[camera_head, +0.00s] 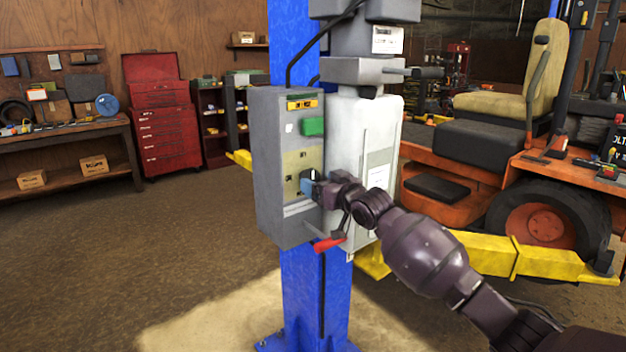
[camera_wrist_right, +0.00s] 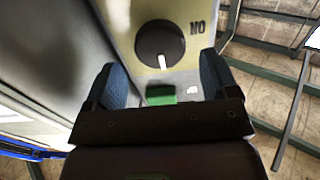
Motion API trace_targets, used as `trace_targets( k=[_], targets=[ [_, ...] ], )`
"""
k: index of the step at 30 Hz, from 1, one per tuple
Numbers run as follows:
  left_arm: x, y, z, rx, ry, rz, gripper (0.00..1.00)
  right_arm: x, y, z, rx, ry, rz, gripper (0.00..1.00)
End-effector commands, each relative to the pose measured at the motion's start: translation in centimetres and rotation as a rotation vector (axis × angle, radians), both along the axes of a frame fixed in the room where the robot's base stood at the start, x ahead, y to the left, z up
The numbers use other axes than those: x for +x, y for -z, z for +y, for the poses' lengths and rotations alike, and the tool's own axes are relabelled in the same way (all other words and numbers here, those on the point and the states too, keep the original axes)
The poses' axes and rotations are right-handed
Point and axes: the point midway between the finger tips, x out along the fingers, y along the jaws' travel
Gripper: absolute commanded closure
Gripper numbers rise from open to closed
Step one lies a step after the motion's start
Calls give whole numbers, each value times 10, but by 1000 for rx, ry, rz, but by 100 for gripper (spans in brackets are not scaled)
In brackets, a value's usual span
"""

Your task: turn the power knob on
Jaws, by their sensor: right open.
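The power knob (camera_wrist_right: 163,42) is round and black with a white pointer mark. In the right wrist view the mark points down, toward a green block (camera_wrist_right: 160,94), and not at the label beside the knob, which reads as an upside-down "ON". The knob sits on the grey control box (camera_head: 270,165) on the blue post. My right gripper (camera_head: 312,184) is in front of the box's lower panel and largely hides the knob in the head view. Its two blue-padded fingers (camera_wrist_right: 160,82) are apart, with nothing gripped between them. My left gripper is out of view.
A red-handled lever (camera_head: 329,243) sticks out under the box. A white cabinet (camera_head: 350,130) stands right beside it. Floor at left is clear up to the workbench (camera_head: 70,130) and red tool chest (camera_head: 160,115).

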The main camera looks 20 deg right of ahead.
Motion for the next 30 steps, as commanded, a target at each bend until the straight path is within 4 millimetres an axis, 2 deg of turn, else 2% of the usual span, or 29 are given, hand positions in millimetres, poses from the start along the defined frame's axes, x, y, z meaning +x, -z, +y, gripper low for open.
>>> trace_targets(
  k=[3, 9, 20, 30],
  targets=[
    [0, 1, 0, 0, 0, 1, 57, 15, 0, 6, 0, -1, 0, 20],
    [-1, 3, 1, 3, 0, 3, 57, 28, 0, 11, -1, -1, -1, 20],
    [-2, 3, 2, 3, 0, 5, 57, 31, 0, 12, -1, -1, 0, 20],
    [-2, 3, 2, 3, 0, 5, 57, 31, 0, 12, -1, 0, 0, 66]
  ],
)
